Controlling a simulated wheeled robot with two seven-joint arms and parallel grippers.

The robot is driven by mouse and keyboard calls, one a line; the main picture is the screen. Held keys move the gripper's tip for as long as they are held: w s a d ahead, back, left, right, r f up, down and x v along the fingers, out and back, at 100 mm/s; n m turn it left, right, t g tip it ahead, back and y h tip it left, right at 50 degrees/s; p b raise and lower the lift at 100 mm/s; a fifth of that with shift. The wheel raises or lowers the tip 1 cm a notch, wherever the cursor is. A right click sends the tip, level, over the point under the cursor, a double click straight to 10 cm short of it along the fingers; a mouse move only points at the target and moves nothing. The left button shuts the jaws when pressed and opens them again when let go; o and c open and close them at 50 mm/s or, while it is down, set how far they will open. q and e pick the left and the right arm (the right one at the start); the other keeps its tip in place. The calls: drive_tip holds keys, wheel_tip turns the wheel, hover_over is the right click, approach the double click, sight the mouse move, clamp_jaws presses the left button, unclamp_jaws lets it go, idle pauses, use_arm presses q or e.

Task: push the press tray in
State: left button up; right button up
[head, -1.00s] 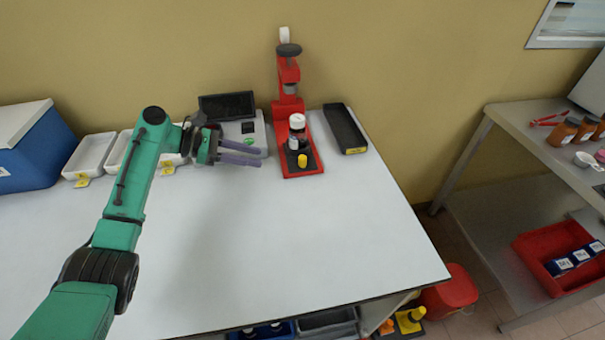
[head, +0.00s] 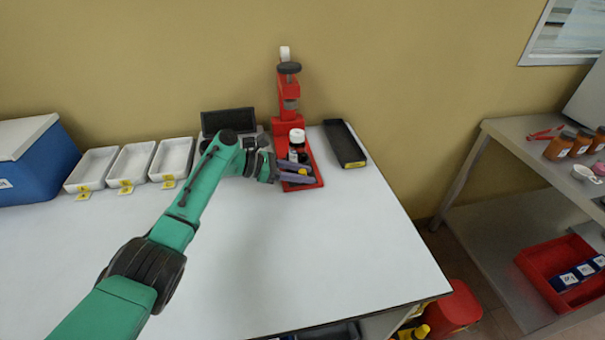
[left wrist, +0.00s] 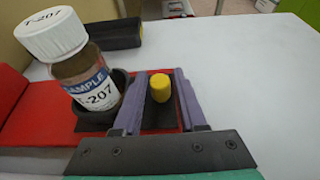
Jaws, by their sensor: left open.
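The red press (head: 290,105) stands at the back of the table. Its red tray (head: 312,168) sticks out at the front and holds a brown bottle with a white cap (head: 297,137). In the left wrist view the bottle (left wrist: 98,88) is labelled "SAMPLE" and "-207" and sits in a dark round holder. The tray's yellow knob (left wrist: 160,87) lies between the fingers of my left gripper (left wrist: 160,100), which is open around it. In the head view the left gripper (head: 297,175) is over the tray's front and partly hides it. My right gripper is not in view.
A long black tray (head: 345,145) lies right of the press. A dark-screened device (head: 228,120) stands to its left, then white trays (head: 130,163) and a blue box (head: 40,165). The front of the table is clear.

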use_arm(q)
clamp_jaws()
idle(1.4)
